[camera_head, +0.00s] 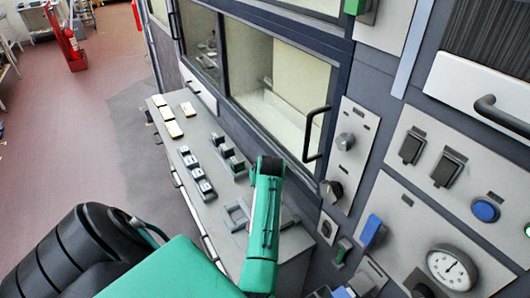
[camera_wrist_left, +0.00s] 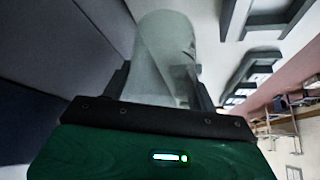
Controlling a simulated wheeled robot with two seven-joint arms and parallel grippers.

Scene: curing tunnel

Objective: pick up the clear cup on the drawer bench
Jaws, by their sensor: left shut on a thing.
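The clear cup (camera_wrist_left: 160,45) shows in the left wrist view, see-through and greyish, between the two dark fingers of my left gripper (camera_wrist_left: 162,80). The fingers are shut on it, one at each side. In the head view I cannot make out the cup; my green arm covers part of the drawer bench (camera_head: 172,172). I cannot tell from these frames whether the cup touches the bench top. My right gripper is in neither view.
On the bench top lie pale blocks (camera_head: 173,130) and several dark small parts (camera_head: 197,172). Behind it stands the tunnel's glazed front with a black door handle (camera_head: 314,135). A control panel with a round gauge (camera_head: 452,267) is at right. Open floor (camera_head: 75,130) lies left.

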